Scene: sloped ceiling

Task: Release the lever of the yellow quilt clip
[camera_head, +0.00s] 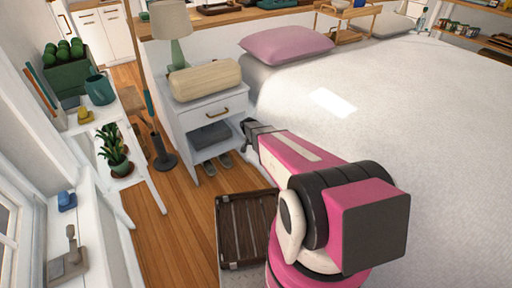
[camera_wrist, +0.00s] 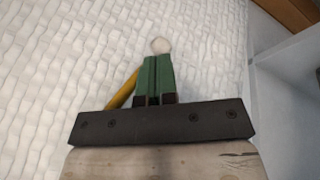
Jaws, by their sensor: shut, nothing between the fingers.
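My gripper (camera_wrist: 158,60) has its two green fingers together, with nothing between them. In the wrist view it lies over the white quilt (camera_wrist: 60,75). A yellow bar (camera_wrist: 121,92), which looks like part of the quilt clip, sticks out slanted at the left of the fingers; the rest is hidden behind them. A pale round knob (camera_wrist: 160,44) shows just beyond the fingertips; I cannot tell whether they touch it or whether it belongs to the clip. In the head view my gripper (camera_head: 249,131) is at the bed's near left side, and the clip cannot be made out there.
A white nightstand (camera_head: 205,110) with a beige cushion-like block (camera_head: 205,80) stands left of my gripper. A brown slatted case (camera_head: 244,228) lies below my arm. A small yellow object (camera_head: 85,115) sits on the left shelf. Wooden floor (camera_head: 185,220) is free between.

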